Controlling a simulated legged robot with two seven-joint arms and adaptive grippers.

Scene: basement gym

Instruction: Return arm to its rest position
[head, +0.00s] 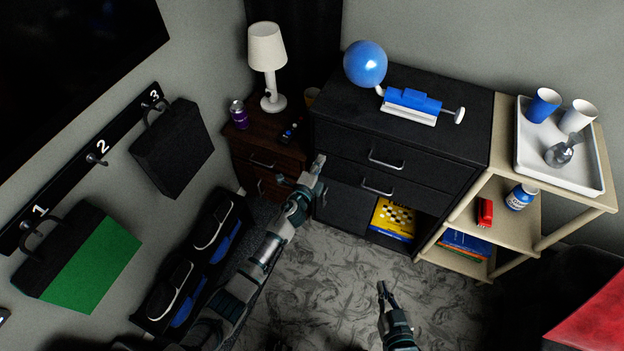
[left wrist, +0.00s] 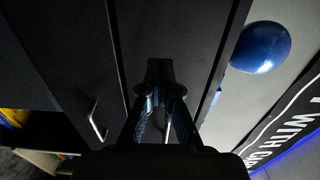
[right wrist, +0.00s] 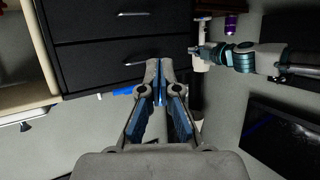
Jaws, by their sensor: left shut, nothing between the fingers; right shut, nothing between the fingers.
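My left gripper (head: 319,163) is shut and empty, close in front of the left side of the black dresser (head: 462,92). My left arm reaches up to it from the bottom left of the head view. The left wrist view shows its fingers (left wrist: 160,72) together against dark dresser panels. My right gripper (head: 382,290) is shut and empty, low over the patterned floor at the bottom middle of the head view. Its closed fingers (right wrist: 159,68) also show in the right wrist view, pointing toward the dresser drawers.
A blue ball (head: 365,63) and a blue-and-white device (head: 412,104) sit on the dresser. A wooden nightstand (head: 262,158) with a lamp (head: 267,50) stands left. A shelf (head: 505,112) with a white tray (head: 530,160) stands right. The floor (head: 330,270) around my right gripper is clear.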

